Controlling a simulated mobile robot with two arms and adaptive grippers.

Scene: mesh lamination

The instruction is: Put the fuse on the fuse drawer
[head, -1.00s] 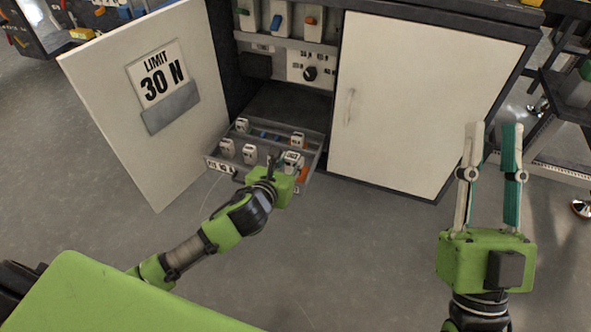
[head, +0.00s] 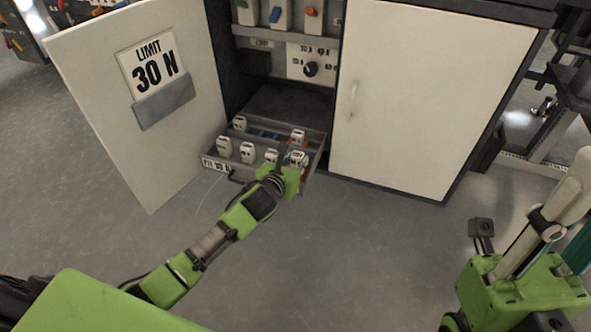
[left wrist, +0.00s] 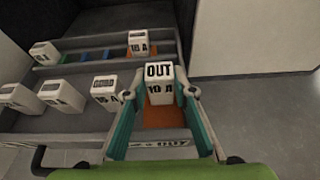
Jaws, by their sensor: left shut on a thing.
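The fuse drawer (head: 225,169) is pulled out low in the cabinet. In the left wrist view its divider (left wrist: 60,137) shows. A white fuse marked "OUT" and "10 A" (left wrist: 158,82) is between the fingers of my left gripper (left wrist: 158,95), which is shut on it. It is upright over the orange patch at the drawer's right front; whether it touches the floor there is hidden. In the head view my left gripper (head: 290,170) covers the drawer's front right corner. My right gripper (head: 568,205) is at the right edge, apart from the drawer, fingers spread and partly cut off.
Several other white fuses (head: 248,152) stand in the drawer, in front and back rows. The open door (head: 160,150) with a "LIMIT 30 N" sign is at left, the closed door (head: 420,100) at right. The floor (head: 330,240) in front is clear.

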